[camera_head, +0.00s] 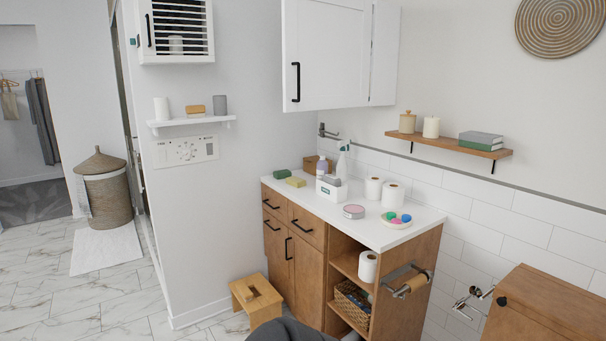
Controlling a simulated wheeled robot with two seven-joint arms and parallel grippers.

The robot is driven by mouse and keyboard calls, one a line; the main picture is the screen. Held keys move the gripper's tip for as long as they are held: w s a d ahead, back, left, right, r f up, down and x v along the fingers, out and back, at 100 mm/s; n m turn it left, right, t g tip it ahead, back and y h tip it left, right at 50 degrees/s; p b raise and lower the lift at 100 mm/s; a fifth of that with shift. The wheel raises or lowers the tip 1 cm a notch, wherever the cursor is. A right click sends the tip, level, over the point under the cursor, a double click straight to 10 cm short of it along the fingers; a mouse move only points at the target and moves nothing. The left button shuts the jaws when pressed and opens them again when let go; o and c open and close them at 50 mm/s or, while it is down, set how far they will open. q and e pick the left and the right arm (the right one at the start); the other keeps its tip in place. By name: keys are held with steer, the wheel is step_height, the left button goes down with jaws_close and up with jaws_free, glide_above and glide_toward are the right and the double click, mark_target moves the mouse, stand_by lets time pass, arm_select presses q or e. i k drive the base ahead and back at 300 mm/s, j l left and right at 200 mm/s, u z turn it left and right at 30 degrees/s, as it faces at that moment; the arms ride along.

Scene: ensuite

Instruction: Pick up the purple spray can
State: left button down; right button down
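A small pale purple can or bottle (321,168) stands upright towards the back of the white counter top (373,229). It is the only upright purple container I see, and it is too small to tell surely whether it is a spray can. Its lower part is partly hidden by a white box (331,193) in front of it. Just right of it is a white spray bottle (342,163) with a green-topped trigger. Neither of my grippers shows in the view.
Toilet rolls (392,195), a round pink-topped tin (353,211) and a dish of coloured balls (393,222) stand nearer on the counter. A wall cabinet (330,50) hangs above. A wooden stool (256,297) stands on the floor by the wooden vanity (291,251). The tiled floor at left is mostly clear.

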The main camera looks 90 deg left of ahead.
mark_target(322, 165)
steer(key=u, duration=2.7)
steer(key=i+z, duration=0.25)
steer(key=i, duration=0.15)
steer(key=i+j+z, duration=0.2)
steer(key=i, duration=0.2)
steer(key=i+j+z, duration=0.25)
steer(key=i, duration=0.15)
steer(key=l, duration=0.1)
